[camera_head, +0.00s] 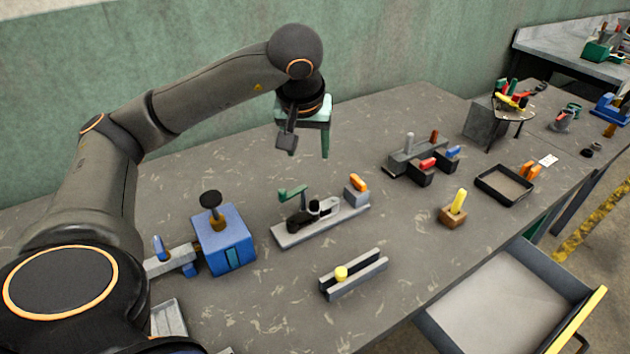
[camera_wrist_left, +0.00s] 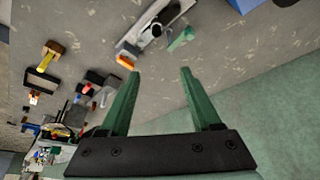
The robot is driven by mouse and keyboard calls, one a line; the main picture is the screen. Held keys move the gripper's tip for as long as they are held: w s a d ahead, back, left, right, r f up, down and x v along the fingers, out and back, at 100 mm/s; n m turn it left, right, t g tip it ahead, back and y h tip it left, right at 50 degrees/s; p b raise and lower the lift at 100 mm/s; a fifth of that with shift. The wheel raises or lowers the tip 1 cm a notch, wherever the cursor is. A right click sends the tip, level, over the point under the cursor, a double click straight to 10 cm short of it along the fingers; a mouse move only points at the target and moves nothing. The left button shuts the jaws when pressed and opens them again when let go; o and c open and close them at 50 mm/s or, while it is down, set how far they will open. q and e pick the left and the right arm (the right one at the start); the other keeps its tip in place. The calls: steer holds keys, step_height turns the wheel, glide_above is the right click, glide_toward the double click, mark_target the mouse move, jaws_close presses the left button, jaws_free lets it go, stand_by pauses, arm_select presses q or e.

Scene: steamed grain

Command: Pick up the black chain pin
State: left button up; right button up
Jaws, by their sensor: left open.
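A long grey fixture (camera_head: 322,225) lies on the workbench with a black part (camera_head: 301,217) on it, a green lever (camera_head: 292,193) and an orange-topped block (camera_head: 357,190). I cannot tell for certain whether the black part is the black chain pin. In the left wrist view the fixture (camera_wrist_left: 165,18) shows upside down near the top edge, with its green lever (camera_wrist_left: 182,38). My left gripper (camera_head: 307,147) is open and empty, in the air above and behind the fixture. Its two green fingers stand apart in the left wrist view (camera_wrist_left: 160,78). My right gripper is not in view.
A blue box (camera_head: 226,240) with a black knob stands left of the fixture. A grey channel (camera_head: 354,277) with a yellow knob lies in front. A dark clamp block (camera_head: 420,162), black tray (camera_head: 505,183) and open drawer (camera_head: 500,310) are to the right. The green wall is behind.

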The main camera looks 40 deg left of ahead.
arm_select(q)
step_height(320, 180, down, 5)
steer(key=w+b, duration=0.1)
steer(key=b, duration=0.3)
glide_above(314, 203)
steer(key=s, duration=0.2)
step_height(314, 203, down, 9)
steer(key=f, duration=0.1)
steer(key=w+f, duration=0.1)
steer(key=f, duration=0.2)
steer(key=shift+w+d+f, duration=0.15)
steer(key=shift+w+f, duration=0.05)
steer(key=shift+w, duration=0.15)
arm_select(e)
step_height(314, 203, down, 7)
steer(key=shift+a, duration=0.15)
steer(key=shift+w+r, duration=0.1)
arm_select(q)
jaws_close()
